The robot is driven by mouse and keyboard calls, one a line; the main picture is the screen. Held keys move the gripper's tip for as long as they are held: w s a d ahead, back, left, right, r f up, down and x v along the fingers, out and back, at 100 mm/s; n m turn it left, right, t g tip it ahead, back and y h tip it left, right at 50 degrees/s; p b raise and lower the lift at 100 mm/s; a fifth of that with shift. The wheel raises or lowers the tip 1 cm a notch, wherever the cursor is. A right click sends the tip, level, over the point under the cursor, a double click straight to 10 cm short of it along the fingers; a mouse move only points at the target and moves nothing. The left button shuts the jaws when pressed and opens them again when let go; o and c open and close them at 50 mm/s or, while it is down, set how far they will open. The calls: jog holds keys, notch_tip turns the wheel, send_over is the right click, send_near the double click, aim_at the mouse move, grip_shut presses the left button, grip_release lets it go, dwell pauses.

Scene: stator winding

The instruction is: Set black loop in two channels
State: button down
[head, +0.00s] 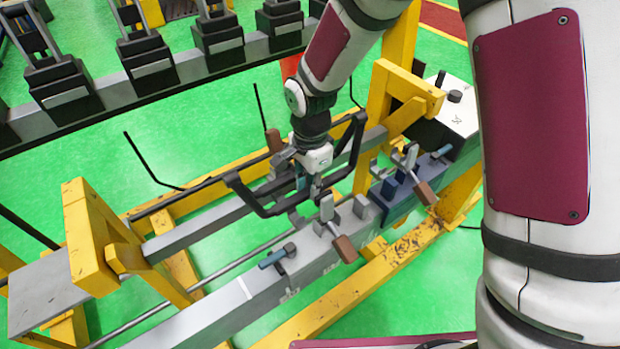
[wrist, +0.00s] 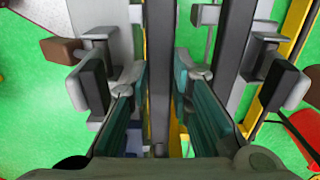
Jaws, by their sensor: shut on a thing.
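The black loop (head: 247,197) hangs around and under my gripper (head: 308,185) in the head view, above a yellow-framed fixture. In the wrist view my gripper (wrist: 160,88) has its teal fingers on either side of a dark bar of the loop (wrist: 160,50), and it is shut on it. Grey upright blocks (head: 361,206) stand on the near grey beam (head: 215,310), close to the loop's near side. The far grey beam (head: 200,232) runs behind the loop. The channels are partly hidden by my gripper and the loop; I cannot tell whether the loop sits in them.
Toggle clamps with brown handles (head: 345,248) stand along the beams near the loop. A blue-handled part (head: 277,256) lies on the near beam. A yellow post (head: 378,120) and a white box (head: 455,110) stand to the right. A rack of black holders (head: 150,65) is behind.

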jog(key=shift+s+a+f, duration=0.15)
jog(key=shift+a, duration=0.05)
dwell(0.5)
jog(key=shift+f, duration=0.2)
jog(key=shift+f+b, duration=0.35)
jog(key=shift+f, duration=1.1)
jog(key=shift+f, duration=0.2)
jog(key=shift+f, duration=0.75)
jog(key=c, duration=1)
grip_release()
jog(key=shift+o, duration=0.2)
jog(key=shift+r, duration=0.1)
